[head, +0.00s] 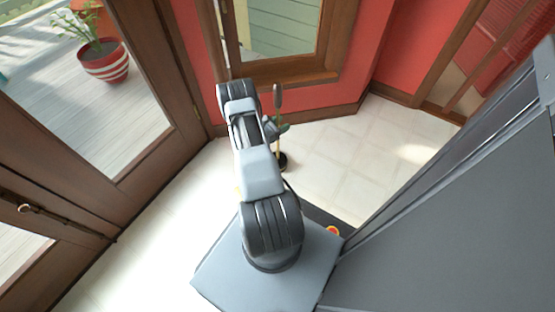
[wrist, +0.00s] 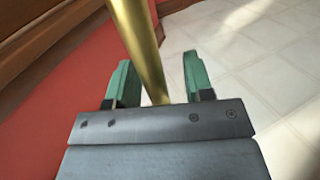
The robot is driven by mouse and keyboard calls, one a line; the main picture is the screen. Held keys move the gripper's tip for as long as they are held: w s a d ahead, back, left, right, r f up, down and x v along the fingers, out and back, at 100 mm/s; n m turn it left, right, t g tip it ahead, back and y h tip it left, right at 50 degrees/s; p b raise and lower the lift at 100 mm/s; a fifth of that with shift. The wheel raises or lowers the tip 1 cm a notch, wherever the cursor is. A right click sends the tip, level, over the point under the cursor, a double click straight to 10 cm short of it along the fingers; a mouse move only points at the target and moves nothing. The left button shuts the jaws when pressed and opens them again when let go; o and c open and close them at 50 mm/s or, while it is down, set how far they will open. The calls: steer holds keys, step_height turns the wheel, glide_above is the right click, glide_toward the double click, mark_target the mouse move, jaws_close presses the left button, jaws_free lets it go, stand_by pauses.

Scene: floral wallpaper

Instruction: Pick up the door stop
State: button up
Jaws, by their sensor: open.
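The door stop (head: 281,161) stands upright on the floor in the head view, a thin gold pole with a dark round base and a brownish knob on top. In the wrist view its gold shaft (wrist: 135,28) runs between the two green fingers of my gripper (wrist: 157,72). The fingers are apart, with a gap visible to the right of the shaft. In the head view my gripper (head: 284,127) is at the middle of the pole, partly hidden by my arm. The knob and base are outside the wrist view.
A red wall with a wood-framed window (head: 280,35) is close behind the pole. A wooden glass door (head: 165,110) stands at left, with a potted plant (head: 105,62) outside. Pale tiled floor (head: 345,155) is clear to the right.

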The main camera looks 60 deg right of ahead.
jaws_close()
stand_by(0.3)
stand_by(1.0)
steer(key=shift+w+r, duration=0.1)
steer(key=shift+r, duration=0.05)
